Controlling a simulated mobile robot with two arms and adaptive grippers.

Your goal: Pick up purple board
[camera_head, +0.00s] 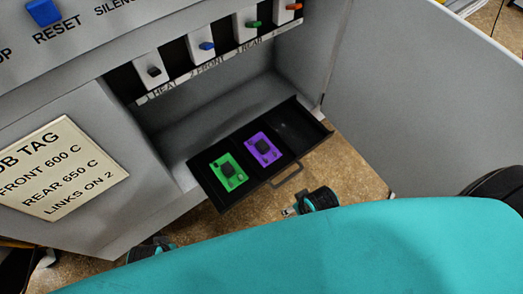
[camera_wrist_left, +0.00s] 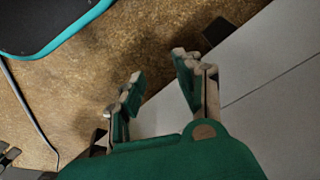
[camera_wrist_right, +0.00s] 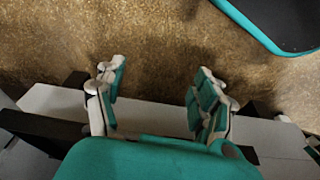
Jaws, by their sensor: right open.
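The purple board (camera_head: 263,149) is a small flat board with a dark block on it. It lies in the black drawer tray (camera_head: 232,196), to the right of a green board (camera_head: 228,172). My right gripper (camera_head: 290,210) is in front of the tray, below its handle, apart from the boards. In the right wrist view the right gripper (camera_wrist_right: 155,92) has its fingers spread and nothing between them. My left gripper shows only in part at the lower edge of the head view; in the left wrist view its fingers (camera_wrist_left: 158,75) are spread and empty over the floor.
The tray sticks out of the grey furnace cabinet and has a wire handle (camera_head: 287,175) in front. Its right compartment (camera_head: 298,125) looks empty. Several coloured switches (camera_head: 207,46) sit above. A grey door panel (camera_head: 420,90) stands to the right. My teal body covers the lower part of the view.

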